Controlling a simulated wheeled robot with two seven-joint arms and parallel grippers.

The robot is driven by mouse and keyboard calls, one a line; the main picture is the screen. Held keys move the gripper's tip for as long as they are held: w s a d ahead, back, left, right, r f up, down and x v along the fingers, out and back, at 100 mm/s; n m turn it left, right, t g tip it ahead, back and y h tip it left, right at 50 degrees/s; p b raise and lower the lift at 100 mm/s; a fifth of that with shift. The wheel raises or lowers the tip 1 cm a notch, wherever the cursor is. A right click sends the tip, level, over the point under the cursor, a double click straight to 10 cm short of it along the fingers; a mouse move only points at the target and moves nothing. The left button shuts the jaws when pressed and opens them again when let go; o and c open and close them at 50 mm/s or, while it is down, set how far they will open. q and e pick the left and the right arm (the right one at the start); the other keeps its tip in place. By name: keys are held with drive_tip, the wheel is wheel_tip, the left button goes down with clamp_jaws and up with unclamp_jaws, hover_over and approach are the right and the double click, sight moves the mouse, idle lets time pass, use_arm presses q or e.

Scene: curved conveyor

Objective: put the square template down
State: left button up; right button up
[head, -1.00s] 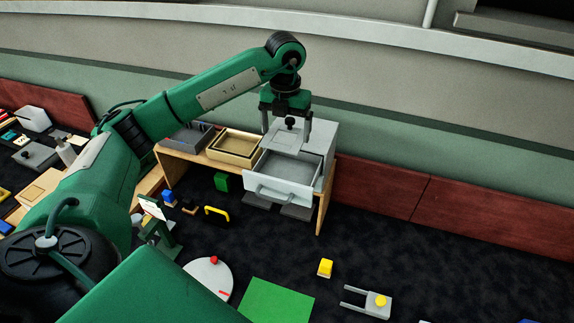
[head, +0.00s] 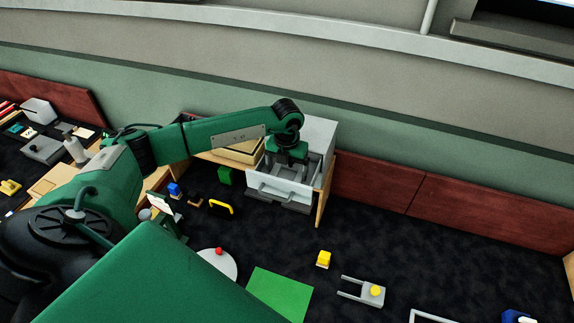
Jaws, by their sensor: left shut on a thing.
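My left gripper (head: 287,162) points down into the open drawer (head: 302,191) of a grey cabinet (head: 321,132). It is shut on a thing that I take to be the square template. The fingertips and the held thing are hidden behind the hand and the drawer's front, so I cannot tell whether it touches the drawer floor. My right gripper is not in view.
The cabinet stands on a wooden shelf beside a tan tray (head: 238,152). A yellow-handled thing (head: 221,207), a green sheet (head: 279,293), a yellow block (head: 323,259) and a grey fork-shaped thing (head: 371,291) lie on the dark floor.

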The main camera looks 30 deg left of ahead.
sight(287, 175)
use_arm(q)
drive_tip(key=shift+f, duration=0.2)
drive_tip(key=o, duration=0.7)
drive_tip(key=shift+r, duration=0.1)
drive_tip(key=shift+r, duration=0.1)
drive_tip(key=shift+r, duration=0.15)
wheel_tip(287, 175, up, 12)
drive_tip(key=b, duration=0.6)
